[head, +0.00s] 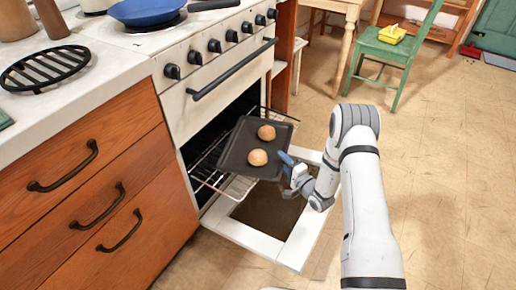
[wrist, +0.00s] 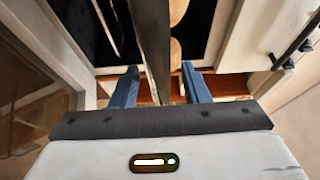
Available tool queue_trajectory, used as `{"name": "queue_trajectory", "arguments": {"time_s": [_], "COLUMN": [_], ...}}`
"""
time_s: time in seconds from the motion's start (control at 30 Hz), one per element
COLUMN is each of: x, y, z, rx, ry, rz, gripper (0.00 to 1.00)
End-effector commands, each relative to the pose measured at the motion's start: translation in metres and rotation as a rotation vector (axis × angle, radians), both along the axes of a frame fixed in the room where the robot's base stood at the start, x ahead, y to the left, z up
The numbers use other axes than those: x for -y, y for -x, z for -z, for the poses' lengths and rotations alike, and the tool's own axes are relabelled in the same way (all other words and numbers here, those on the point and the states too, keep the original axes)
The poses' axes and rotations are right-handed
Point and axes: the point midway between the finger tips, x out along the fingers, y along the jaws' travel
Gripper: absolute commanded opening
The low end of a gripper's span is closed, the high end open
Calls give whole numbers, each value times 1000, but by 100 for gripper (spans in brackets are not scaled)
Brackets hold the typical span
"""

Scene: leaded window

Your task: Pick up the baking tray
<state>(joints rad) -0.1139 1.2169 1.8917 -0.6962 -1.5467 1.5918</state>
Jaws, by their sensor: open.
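The baking tray (head: 238,148) is dark and flat and carries two round buns (head: 258,157). In the head view it rests on the pulled-out wire rack of the open oven. My gripper (head: 287,164) is at the tray's right edge. In the wrist view the tray (wrist: 154,50) shows edge-on as a dark strip running between the two blue fingers of my gripper (wrist: 161,87). The fingers are open, with a gap on each side of the strip. The buns (wrist: 176,45) show partly at its right side.
The oven door (head: 290,250) is folded down below the tray. The oven rack (head: 207,178) extends to its left. Wooden drawers (head: 95,180) stand at left. A green chair (head: 400,50) stands at the back. The tiled floor (head: 440,150) at right is clear.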

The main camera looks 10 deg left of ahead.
Motion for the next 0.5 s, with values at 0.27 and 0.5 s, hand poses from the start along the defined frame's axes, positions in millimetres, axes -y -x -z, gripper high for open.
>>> {"name": "queue_trajectory", "arguments": {"time_s": [0.27, 0.5], "x": [0, 0], "y": [1, 1], "z": [0, 0], "rx": [-1, -1], "ry": [1, 1], "rz": [0, -1], "gripper": [28, 8]}}
